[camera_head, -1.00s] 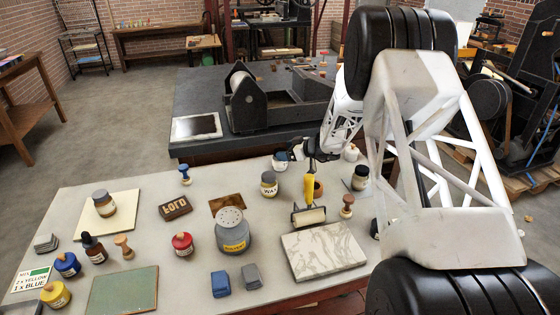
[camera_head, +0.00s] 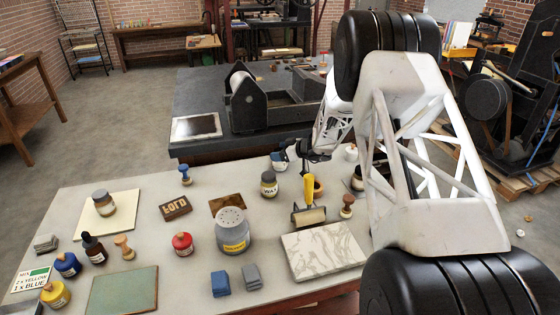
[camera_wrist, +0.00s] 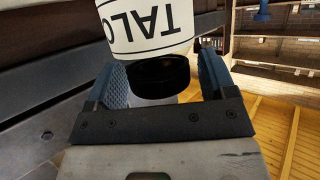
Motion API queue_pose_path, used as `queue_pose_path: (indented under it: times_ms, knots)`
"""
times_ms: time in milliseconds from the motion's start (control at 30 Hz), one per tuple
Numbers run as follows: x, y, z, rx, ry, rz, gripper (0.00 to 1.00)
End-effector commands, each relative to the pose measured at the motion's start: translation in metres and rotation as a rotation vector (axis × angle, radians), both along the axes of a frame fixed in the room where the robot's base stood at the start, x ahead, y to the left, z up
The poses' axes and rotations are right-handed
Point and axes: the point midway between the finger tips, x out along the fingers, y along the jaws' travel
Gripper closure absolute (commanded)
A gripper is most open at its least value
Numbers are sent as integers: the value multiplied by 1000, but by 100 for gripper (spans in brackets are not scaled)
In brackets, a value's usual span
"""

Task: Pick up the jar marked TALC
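The jar marked TALC (camera_wrist: 150,25) fills the top middle of the wrist view, with a white label and a round black end (camera_wrist: 158,76). In the head view I take it to be the small pale jar (camera_head: 279,161) at the back edge of the table. My gripper (camera_wrist: 162,70) is open, its blue ridged fingers on either side of the jar. A narrow gap shows beside the black end near the right finger. The head view shows my gripper (camera_head: 291,152) beside that jar, partly hidden by its own wrist.
The WAX jar (camera_head: 269,185), a yellow-handled roller (camera_head: 309,191) and a grey shaker (camera_head: 233,232) stand in front of the jar. A marble slab (camera_head: 324,251) lies nearer. The dark press bench (camera_head: 215,90) is behind the table.

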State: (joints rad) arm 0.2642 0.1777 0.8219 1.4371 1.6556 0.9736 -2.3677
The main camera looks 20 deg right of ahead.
Motion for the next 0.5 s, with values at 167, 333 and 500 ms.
queue_pose_path:
  times_ms: [167, 333, 500]
  knots:
    - [0, 0, 0, 0, 0, 0, 51]
    - [0, 0, 0, 0, 0, 0, 76]
    - [0, 0, 1, 0, 0, 0, 76]
